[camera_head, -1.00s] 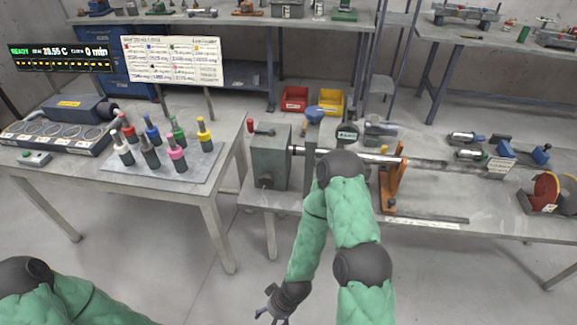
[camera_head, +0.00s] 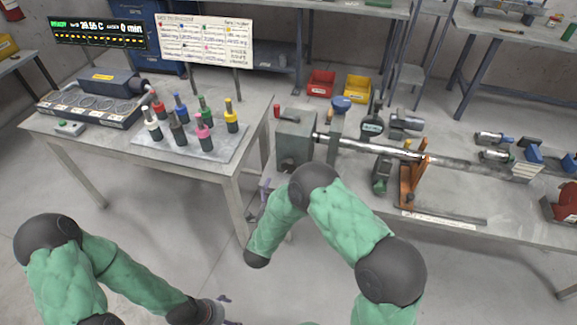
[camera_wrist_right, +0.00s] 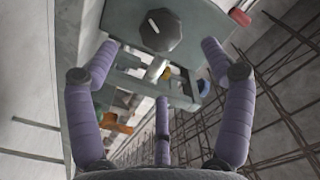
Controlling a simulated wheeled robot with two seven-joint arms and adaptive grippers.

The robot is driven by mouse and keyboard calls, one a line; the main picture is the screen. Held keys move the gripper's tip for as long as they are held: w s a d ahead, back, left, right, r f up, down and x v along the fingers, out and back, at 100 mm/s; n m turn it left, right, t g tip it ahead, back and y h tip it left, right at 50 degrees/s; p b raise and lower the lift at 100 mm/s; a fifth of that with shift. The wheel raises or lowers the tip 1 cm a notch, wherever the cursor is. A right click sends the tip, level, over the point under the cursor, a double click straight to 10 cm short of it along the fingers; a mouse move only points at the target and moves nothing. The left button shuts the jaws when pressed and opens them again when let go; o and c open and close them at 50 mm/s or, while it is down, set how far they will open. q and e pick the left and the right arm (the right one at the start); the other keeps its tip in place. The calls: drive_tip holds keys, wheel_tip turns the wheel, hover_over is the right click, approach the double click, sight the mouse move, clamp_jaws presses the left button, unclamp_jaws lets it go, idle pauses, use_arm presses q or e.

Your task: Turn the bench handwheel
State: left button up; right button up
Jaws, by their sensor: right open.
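A grey-green housing (camera_head: 294,140) stands at the left end of the right bench, carrying a long metal shaft (camera_head: 365,147). The right wrist view shows a dark, faceted round knob (camera_wrist_right: 160,30) on the housing; I cannot tell for sure that it is the handwheel. A red handle (camera_head: 277,111) sticks up at the housing's left side, and its red end also shows in the right wrist view (camera_wrist_right: 240,17). My right gripper (camera_wrist_right: 160,50) is open and empty, its purple fingers spread to either side below the knob. My left gripper (camera_head: 226,311) is low at the bottom edge, its fingers barely visible.
The left table (camera_head: 75,148) holds a plate with several coloured-top bottles and a block with round wells. An orange stand (camera_head: 411,178) and a dial gauge (camera_head: 372,127) are by the shaft. Red (camera_head: 321,83) and yellow bins stand behind. Open floor lies in front.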

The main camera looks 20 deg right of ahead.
drive_tip(key=b+x, duration=0.2)
drive_tip(key=x, duration=0.8)
drive_tip(key=shift+w+d, duration=0.25)
drive_tip(key=shift+w, duration=0.05)
drive_tip(key=c, duration=1.1)
